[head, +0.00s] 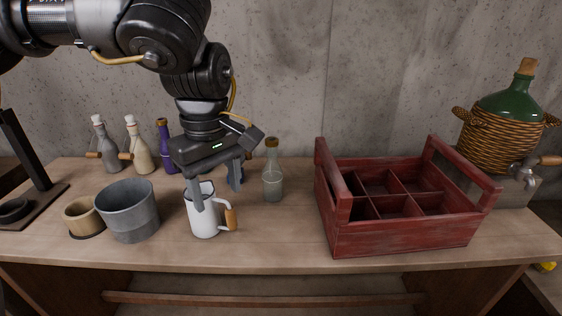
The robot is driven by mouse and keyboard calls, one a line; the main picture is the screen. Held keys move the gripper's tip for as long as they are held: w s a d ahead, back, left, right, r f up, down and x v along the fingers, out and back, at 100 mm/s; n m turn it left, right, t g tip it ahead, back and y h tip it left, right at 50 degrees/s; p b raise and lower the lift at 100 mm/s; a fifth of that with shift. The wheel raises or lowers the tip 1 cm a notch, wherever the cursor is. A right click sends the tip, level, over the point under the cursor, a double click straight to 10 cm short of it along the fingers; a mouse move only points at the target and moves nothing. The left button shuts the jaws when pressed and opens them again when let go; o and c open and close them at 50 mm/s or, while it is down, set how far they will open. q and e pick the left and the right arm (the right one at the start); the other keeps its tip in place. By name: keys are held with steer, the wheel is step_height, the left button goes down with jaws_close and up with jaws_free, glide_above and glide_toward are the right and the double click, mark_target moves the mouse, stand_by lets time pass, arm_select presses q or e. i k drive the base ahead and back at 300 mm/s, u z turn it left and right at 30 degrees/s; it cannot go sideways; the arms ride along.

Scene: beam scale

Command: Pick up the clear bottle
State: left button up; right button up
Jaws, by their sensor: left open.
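The clear bottle (272,184) stands upright on the wooden table, near its middle, with a brown cork on top. It is see-through, with a pale lower part. My left gripper (218,190) points down to the left of the bottle, apart from it. Its two fingers are spread, with one in front of a white mug (205,219) and the other farther back and right. I cannot tell whether the front finger touches the mug. My right gripper is not in view.
A red divided crate (400,236) stands right of the bottle. A grey bucket (128,211) and a wooden cup (82,218) stand at left. Grey (105,150), cream (139,152) and purple (167,150) bottles stand behind. A wicker-wrapped green jug (500,130) stands far right.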

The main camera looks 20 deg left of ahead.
mark_target(272, 173)
steer(key=i, duration=1.05)
